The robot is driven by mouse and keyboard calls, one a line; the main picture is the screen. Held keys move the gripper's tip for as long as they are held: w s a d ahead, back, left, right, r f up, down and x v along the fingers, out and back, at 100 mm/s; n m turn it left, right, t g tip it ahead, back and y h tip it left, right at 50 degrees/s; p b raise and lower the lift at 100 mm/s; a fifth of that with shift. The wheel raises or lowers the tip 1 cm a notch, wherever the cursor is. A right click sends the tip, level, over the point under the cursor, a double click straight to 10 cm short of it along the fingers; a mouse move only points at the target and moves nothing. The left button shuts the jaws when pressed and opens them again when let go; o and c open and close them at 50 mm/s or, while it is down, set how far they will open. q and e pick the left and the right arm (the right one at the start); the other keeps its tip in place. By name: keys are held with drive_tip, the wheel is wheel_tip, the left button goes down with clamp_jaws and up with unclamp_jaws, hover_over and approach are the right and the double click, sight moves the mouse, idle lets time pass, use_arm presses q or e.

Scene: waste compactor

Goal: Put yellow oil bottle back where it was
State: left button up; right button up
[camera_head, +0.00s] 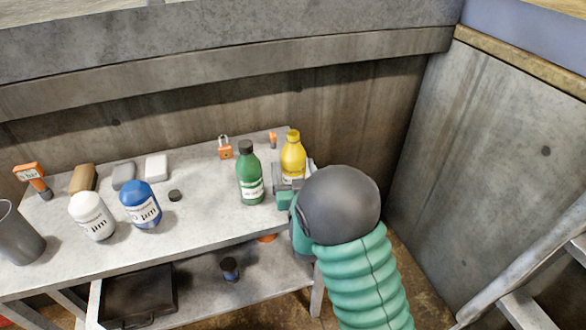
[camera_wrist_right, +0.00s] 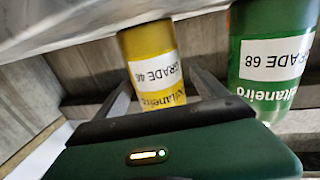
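The yellow oil bottle (camera_head: 293,156) stands upright at the right end of the grey table, next to a green bottle (camera_head: 249,174). My right gripper (camera_head: 288,183) is low at the yellow bottle, coming from the front right. The green bottle (camera_wrist_right: 270,60) is just beside the right-hand finger. I cannot tell whether the yellow bottle's base touches the table. My left gripper is out of view.
The table (camera_head: 205,215) also holds a blue bottle (camera_head: 140,204), a white bottle (camera_head: 92,215), a grey cup (camera_head: 18,235), an orange padlock (camera_head: 225,149) and small blocks. A concrete wall (camera_head: 230,98) stands behind. A black case (camera_head: 138,294) lies on the lower shelf.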

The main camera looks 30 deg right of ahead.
sight(295, 175)
drive_tip(key=shift+w+a, duration=0.1)
drive_tip(key=shift+a, duration=0.05)
drive_tip(key=v, duration=0.5)
drive_tip(key=shift+s+p, duration=0.35)
drive_tip(key=shift+s, duration=0.1)
drive_tip(key=shift+s+a+r+p, duration=0.15)
drive_tip(key=shift+s+r+p, duration=0.05)
drive_tip(key=shift+s+p, duration=0.2)
drive_tip(key=shift+s+a+r+p, duration=0.2)
drive_tip(key=shift+s+p, duration=0.15)
drive_tip(key=shift+s, duration=0.05)
drive_tip(key=p+v, duration=0.1)
drive_tip(key=p, duration=0.6)
drive_tip(key=shift+s+a+p, duration=0.3)
drive_tip(key=shift+s+p, duration=0.05)
drive_tip(key=shift+p, duration=0.05)
drive_tip(key=shift+s+a+f, duration=0.2)
drive_tip(key=shift+s+a, duration=0.05)
drive_tip(key=shift+s, duration=0.35)
drive_tip(key=shift+s+a+f, duration=0.2)
drive_tip(key=shift+s+a, duration=0.05)
drive_tip(key=shift+s, duration=0.35)
drive_tip(key=shift+d, duration=0.1)
